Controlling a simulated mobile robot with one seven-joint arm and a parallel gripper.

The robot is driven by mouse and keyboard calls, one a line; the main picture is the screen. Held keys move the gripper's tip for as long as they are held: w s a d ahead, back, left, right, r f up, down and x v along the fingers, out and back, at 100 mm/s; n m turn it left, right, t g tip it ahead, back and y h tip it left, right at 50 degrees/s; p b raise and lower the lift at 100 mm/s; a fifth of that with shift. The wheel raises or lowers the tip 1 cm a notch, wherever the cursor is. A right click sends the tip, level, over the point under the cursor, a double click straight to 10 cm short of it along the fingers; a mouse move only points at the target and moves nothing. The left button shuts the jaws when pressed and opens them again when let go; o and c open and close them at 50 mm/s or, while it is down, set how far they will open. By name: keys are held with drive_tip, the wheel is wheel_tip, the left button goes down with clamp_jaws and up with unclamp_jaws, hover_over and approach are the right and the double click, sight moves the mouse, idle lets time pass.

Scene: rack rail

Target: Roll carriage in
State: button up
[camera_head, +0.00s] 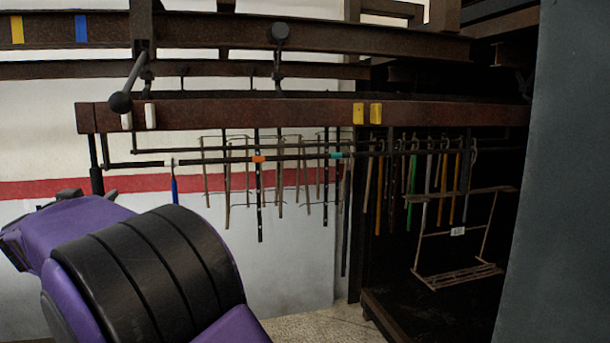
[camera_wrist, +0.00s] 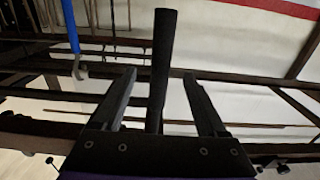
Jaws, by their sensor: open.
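A long brown beam (camera_head: 250,115), with white and yellow blocks on its face, spans the rack; it looks like the carriage's front, though its full outline is unclear. A black upright handle (camera_head: 95,165) hangs under its left end. In the wrist view, which looks upside down, the handle (camera_wrist: 165,40) stands between the fingers of my gripper (camera_wrist: 159,73). The fingers are apart, with a gap visible on each side of it. In the head view my purple arm hides the fingertips.
Several tools hang from a dark rail (camera_head: 300,155), including a blue one (camera_head: 174,187) near my arm. A ball-ended lever (camera_head: 121,102) sticks out above the beam. A grey panel (camera_head: 565,180) closes the right side. A wire rack (camera_head: 460,240) hangs at right.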

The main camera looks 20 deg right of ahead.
drive_tip(key=shift+w+d, duration=0.1)
drive_tip(key=shift+w, duration=1.3)
drive_tip(key=shift+c, duration=0.3)
clamp_jaws()
idle(0.6)
